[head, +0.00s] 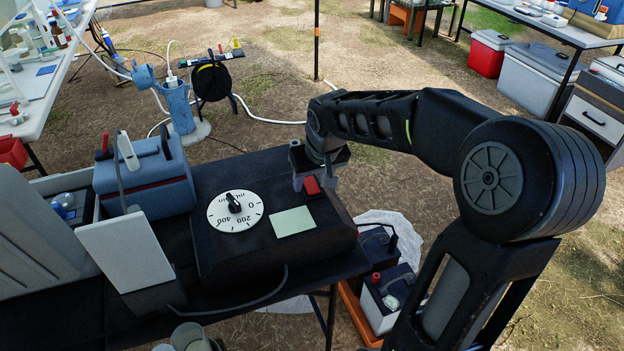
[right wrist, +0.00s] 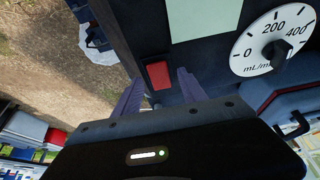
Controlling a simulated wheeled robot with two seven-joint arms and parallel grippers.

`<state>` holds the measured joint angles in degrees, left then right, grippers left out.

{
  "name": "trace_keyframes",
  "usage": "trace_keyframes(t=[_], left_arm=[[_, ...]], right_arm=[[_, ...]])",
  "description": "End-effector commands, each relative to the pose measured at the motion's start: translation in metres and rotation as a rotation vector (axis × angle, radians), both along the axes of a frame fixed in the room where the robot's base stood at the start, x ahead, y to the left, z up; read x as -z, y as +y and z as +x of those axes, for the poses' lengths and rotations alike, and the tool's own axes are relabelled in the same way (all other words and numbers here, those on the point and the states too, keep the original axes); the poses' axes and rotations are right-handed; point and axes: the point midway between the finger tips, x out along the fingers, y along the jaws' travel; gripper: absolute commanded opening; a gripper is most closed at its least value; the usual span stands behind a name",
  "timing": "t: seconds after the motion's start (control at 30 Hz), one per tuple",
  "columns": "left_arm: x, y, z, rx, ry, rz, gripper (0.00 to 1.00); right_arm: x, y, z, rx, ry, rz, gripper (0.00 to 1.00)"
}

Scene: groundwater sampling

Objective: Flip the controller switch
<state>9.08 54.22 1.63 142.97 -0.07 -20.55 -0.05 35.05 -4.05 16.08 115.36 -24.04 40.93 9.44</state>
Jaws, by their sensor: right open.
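The controller (head: 232,260) is a black box on the dark table, with a round white dial (head: 222,216) and a pale green label (head: 293,221) on its top. Its red rocker switch (head: 312,186) sits near the far right corner; it also shows in the right wrist view (right wrist: 158,75). I cannot tell which way the switch is set. My right gripper (head: 314,182) is open and empty, just above the switch. In the right wrist view its fingers (right wrist: 158,92) lie on either side of the switch's near end. Contact cannot be judged. My left gripper is not in view.
A blue-grey cooler box (head: 146,183) and a white panel (head: 127,252) stand left of the controller. Batteries (head: 388,298) sit in an orange tray below the table's right edge. A blue well pipe (head: 178,108) and a cable reel (head: 211,82) are behind.

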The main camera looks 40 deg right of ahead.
Motion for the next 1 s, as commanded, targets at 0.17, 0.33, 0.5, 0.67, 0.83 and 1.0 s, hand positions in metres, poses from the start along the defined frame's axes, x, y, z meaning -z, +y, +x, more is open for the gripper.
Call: trace_keyframes(t=[0.17,0.33,0.5,0.67,0.83,1.0], left_arm=[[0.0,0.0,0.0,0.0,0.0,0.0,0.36],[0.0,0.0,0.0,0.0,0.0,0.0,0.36],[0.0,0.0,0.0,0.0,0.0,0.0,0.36],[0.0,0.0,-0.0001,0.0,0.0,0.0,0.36],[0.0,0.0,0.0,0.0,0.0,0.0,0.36],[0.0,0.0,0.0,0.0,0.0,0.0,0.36]], right_arm=[[0.0027,-0.0002,0.0009,0.0,0.001,0.0,0.49],[0.0025,-0.0002,0.0008,0.0,0.001,0.0,0.45],[0.0024,-0.0002,0.0007,0.0,0.001,0.0,0.31],[0.0023,-0.0003,0.0007,0.0,0.001,0.0,0.18],[0.0023,-0.0002,0.0007,0.0,0.0,0.0,0.04],[0.0022,-0.0002,0.0007,0.0,0.0,0.0,0.0]])
